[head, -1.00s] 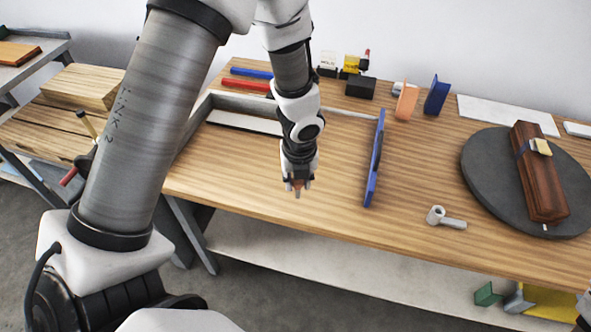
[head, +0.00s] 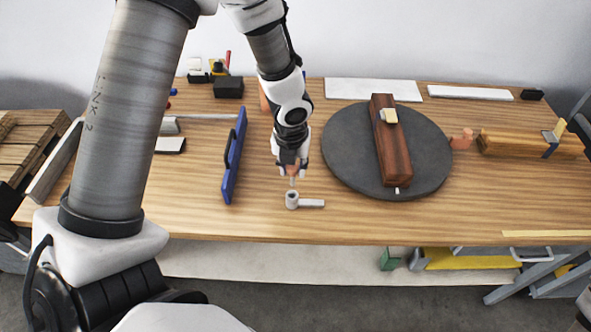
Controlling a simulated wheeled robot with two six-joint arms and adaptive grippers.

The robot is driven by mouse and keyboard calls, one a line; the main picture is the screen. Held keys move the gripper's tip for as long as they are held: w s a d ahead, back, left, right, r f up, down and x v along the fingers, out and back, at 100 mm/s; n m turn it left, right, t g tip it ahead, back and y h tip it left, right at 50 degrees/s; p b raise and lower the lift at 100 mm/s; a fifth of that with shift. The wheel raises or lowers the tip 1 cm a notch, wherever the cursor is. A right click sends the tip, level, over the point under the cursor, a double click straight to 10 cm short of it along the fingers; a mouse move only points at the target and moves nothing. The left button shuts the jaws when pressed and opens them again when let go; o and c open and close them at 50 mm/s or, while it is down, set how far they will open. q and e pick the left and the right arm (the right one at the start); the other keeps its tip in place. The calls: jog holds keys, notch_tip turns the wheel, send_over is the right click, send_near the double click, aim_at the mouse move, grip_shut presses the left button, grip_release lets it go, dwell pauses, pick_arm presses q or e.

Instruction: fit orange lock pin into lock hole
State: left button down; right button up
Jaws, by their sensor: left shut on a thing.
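My left gripper (head: 292,174) is shut on the orange lock pin (head: 293,170), which shows as a small orange body between the fingers with a thin pale tip pointing down. The tip is just above a grey ring-shaped socket (head: 292,199) with a short side handle, lying on the table. The socket's round opening faces up and looks like the lock hole. I cannot tell whether the tip touches it or is in it. My right gripper is not in view.
A blue upright panel (head: 233,155) stands left of the gripper. A dark round turntable (head: 345,150) carrying a brown wooden block (head: 391,145) is at the right.

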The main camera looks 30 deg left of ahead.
aim_at(291, 175)
pick_arm(q)
jog(key=shift+w+d+r, duration=0.2)
jog(key=shift+w+r, duration=0.1)
jog(key=shift+r, duration=0.25)
jog(key=shift+s+a, duration=0.5)
jog(key=shift+a, duration=0.05)
jog(key=shift+w+d+p, duration=0.2)
jog(key=shift+p, duration=0.15)
jog(key=shift+w+d+f, duration=0.1)
jog(key=shift+f, duration=0.1)
jog(key=f+b, duration=0.1)
jog(key=f, duration=0.1)
jog(key=f+b, duration=0.1)
jog(key=b, duration=0.1)
jog(key=shift+a+f, duration=0.2)
jog(key=shift+f, duration=0.2)
jog(key=shift+d+f+b, duration=0.1)
jog(key=shift+f+b, duration=0.35)
jog(key=shift+b, duration=0.1)
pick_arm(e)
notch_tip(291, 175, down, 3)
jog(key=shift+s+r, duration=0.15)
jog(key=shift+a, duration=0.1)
pick_arm(q)
jog(key=shift+p, duration=0.5)
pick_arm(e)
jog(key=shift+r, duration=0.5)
